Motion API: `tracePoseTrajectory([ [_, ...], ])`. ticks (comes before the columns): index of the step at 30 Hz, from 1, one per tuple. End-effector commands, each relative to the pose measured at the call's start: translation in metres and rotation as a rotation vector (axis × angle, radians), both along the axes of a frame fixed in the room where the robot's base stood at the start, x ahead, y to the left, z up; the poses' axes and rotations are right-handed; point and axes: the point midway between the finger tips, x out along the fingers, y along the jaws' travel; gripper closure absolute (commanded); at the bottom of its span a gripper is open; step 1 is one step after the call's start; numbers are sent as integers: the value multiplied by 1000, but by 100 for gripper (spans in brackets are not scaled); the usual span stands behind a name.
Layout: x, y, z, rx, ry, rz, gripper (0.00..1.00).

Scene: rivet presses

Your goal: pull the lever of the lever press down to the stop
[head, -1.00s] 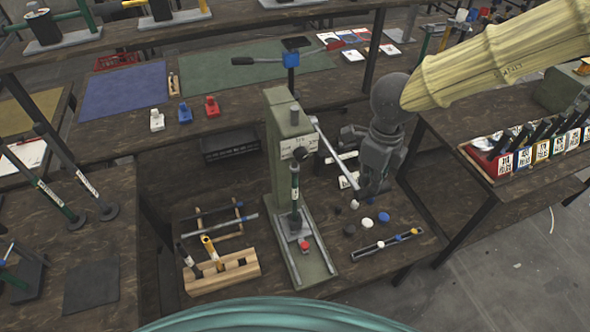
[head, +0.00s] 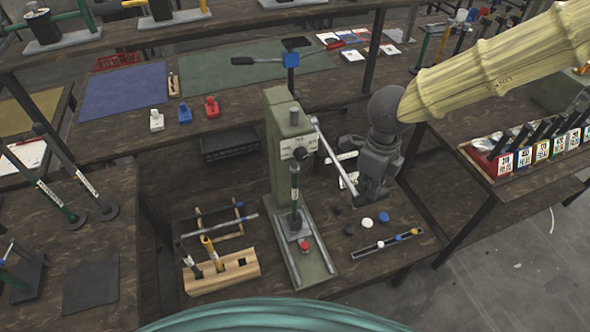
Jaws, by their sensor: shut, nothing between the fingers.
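The lever press (head: 282,130) is an olive-green column on a flat base, with a dark ram above a red piece (head: 303,246). Its lever (head: 333,158) is a pale rod that slopes down to the right from near the column's top. My gripper (head: 368,200) points down at the lever's lower end, just to its right. It is shut and holds nothing. Whether the fingers touch the lever cannot be told, and the lever's tip is partly hidden by the gripper.
A slotted tray (head: 386,243) and several small caps lie on the bench below my gripper. A wooden rack (head: 222,273) with tools stands left of the press base. A row of labelled boxes (head: 540,150) stands on the right table.

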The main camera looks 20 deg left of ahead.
Motion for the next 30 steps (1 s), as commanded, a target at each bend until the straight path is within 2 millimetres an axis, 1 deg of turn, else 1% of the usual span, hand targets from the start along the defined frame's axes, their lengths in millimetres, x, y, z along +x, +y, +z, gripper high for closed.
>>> tracePoseTrajectory([
  [4,0,0,-3,0,1,0,100],
  [17,0,0,-2,1,2,0,100],
  [20,0,0,5,1,2,0,100],
  [30,3,1,43,0,1,-1,100],
])
